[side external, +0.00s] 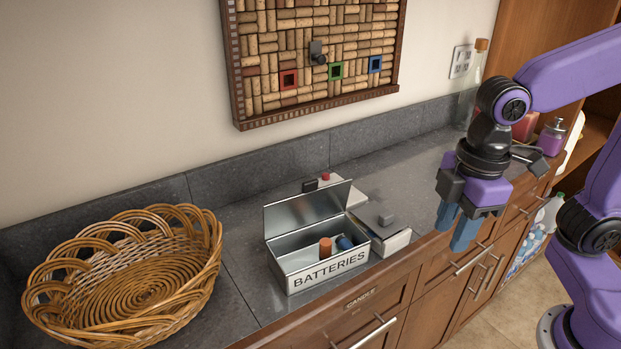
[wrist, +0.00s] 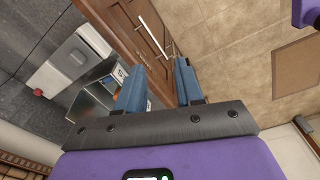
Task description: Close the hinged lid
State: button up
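In the side external view, a metal box (side external: 330,262) labelled BATTERIES stands on the grey counter near its front edge. Its hinged lid (side external: 307,210) is up, tilted back at the rear of the box. Inside the box are an orange-brown cylinder (side external: 325,246) and a blue one (side external: 345,242). My gripper (side external: 457,232) hangs to the right of the box, near the counter's front edge, apart from the box and lid. In the wrist view, the blue fingers of my gripper (wrist: 160,88) stand apart with nothing between them. Part of the box (wrist: 92,100) shows left of the fingers there.
Right of the metal box is a small white-and-grey box (side external: 388,238), with another pale box (side external: 345,190) behind. A wicker basket (side external: 45,290) stands at the left. A corkboard (side external: 320,50) hangs on the wall. A glass bottle (side external: 470,95) and a purple dispenser (side external: 551,138) stand at the right.

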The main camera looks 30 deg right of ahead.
jog(key=w+a+r+n+t, duration=0.1)
jog(key=w+a+r, duration=0.3)
jog(key=w+r, duration=0.15)
jog(key=w+a+r+n, duration=0.1)
jog(key=w+a+r, duration=0.3)
jog(key=w, duration=0.3)
jog(key=n, duration=0.1)
send_near(311, 181)
jog(key=shift+t+h, duration=0.3)
jog(key=f, duration=0.6)
jog(key=w+f, duration=0.1)
jog(key=f, duration=0.2)
jog(key=shift+a, duration=0.2)
grip_shut()
dwell(0.6)
